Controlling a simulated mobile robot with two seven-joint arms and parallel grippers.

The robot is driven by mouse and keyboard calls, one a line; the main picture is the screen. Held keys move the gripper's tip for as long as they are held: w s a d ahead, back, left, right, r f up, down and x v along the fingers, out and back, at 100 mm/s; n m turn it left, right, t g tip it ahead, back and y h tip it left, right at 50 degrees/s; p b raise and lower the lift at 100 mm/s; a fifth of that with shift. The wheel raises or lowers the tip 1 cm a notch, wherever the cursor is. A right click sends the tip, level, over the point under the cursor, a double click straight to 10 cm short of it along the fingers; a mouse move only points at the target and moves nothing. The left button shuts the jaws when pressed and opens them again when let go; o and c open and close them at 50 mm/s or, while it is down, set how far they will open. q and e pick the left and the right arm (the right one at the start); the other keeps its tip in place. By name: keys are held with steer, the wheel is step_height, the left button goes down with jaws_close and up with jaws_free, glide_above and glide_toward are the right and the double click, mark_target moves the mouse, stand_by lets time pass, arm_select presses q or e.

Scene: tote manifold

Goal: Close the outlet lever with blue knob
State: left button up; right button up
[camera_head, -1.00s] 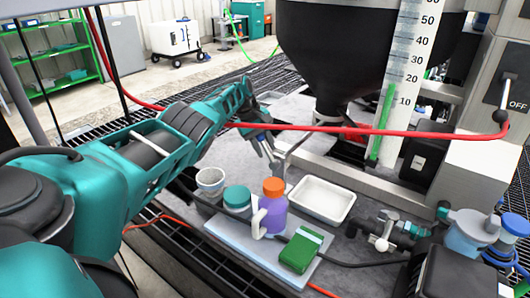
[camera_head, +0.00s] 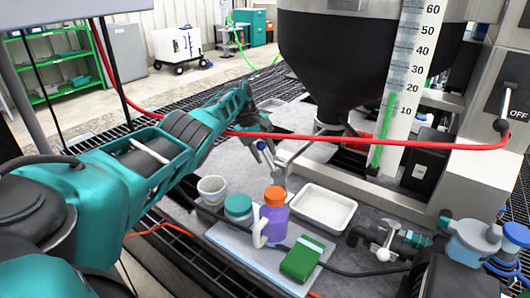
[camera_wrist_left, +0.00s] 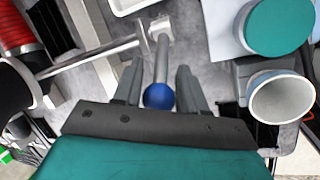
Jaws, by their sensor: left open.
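The outlet lever is a grey metal rod (camera_wrist_left: 162,60) with a round blue knob (camera_wrist_left: 160,96) at its end. In the left wrist view the knob lies between the two fingers of my left gripper (camera_wrist_left: 159,72), with a gap visible on each side. The rod runs forward from the knob to a light metal fitting. In the head view my open left gripper (camera_head: 270,162) is at the lever below the black hopper, with a bit of the blue knob (camera_head: 261,145) showing. My right gripper is not in view.
A red hose (camera_head: 390,138) crosses just above my left gripper. A grey-white cup (camera_head: 212,188), a teal-lidded jar (camera_head: 238,207), an orange-capped purple bottle (camera_head: 273,215), a green box (camera_head: 301,260) and a white tray (camera_head: 323,207) stand close in front.

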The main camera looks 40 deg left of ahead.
arm_select(q)
steer(key=p+v, duration=0.3)
steer(key=v, duration=0.8)
steer(key=shift+r, duration=0.35)
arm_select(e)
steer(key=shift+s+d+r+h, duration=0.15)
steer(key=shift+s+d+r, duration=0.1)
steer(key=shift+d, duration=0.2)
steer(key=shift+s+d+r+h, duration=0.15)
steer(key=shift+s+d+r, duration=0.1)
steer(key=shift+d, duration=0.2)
arm_select(q)
steer(key=shift+s+a, duration=0.1)
steer(key=shift+s, duration=0.05)
steer(key=shift+c, duration=0.5)
